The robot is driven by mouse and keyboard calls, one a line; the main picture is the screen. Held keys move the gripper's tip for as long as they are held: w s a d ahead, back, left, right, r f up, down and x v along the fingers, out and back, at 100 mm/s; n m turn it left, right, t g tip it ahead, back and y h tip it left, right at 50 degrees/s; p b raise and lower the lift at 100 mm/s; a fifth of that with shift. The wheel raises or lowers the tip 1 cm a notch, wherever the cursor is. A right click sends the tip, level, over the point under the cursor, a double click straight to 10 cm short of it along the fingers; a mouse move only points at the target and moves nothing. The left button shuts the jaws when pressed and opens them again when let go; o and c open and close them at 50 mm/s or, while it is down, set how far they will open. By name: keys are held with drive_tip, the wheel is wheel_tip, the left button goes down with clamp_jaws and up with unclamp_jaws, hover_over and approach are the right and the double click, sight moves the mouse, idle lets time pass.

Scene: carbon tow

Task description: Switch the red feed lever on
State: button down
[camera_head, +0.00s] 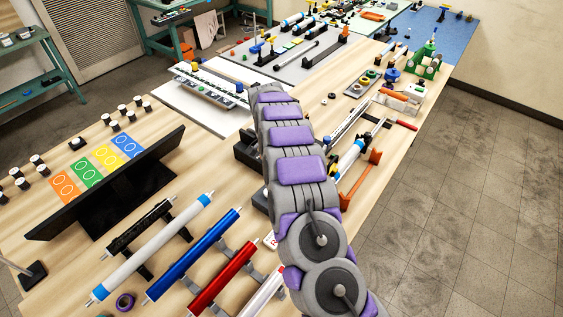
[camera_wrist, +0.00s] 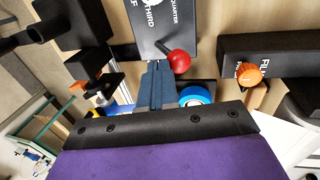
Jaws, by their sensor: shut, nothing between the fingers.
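In the wrist view a red ball knob (camera_wrist: 179,61) sits at the lower edge of a dark plate (camera_wrist: 160,25) lettered THIRD and QUARTER. An orange knob (camera_wrist: 249,75) sits at the front of a black block (camera_wrist: 280,52) to the right, whose lettering starts with F; the rest is not readable. My gripper (camera_wrist: 158,72) is shut and empty, its blue-grey fingers just left of and below the red knob. I cannot tell whether they touch it. In the head view my arm hides the gripper and both knobs.
A blue-and-white roll (camera_wrist: 195,96) lies right of the fingers. Black fixtures (camera_wrist: 80,55) stand to the left. In the head view, a black panel (camera_head: 115,185) and blue (camera_head: 195,255) and red (camera_head: 222,277) rollers occupy the near table. Floor at right is clear.

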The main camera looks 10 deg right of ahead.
drive_tip(key=shift+s+a, duration=0.1)
drive_tip(key=shift+s+d+f, duration=0.25)
drive_tip(key=shift+s+d, duration=0.25)
drive_tip(key=shift+d, duration=0.1)
idle(0.4)
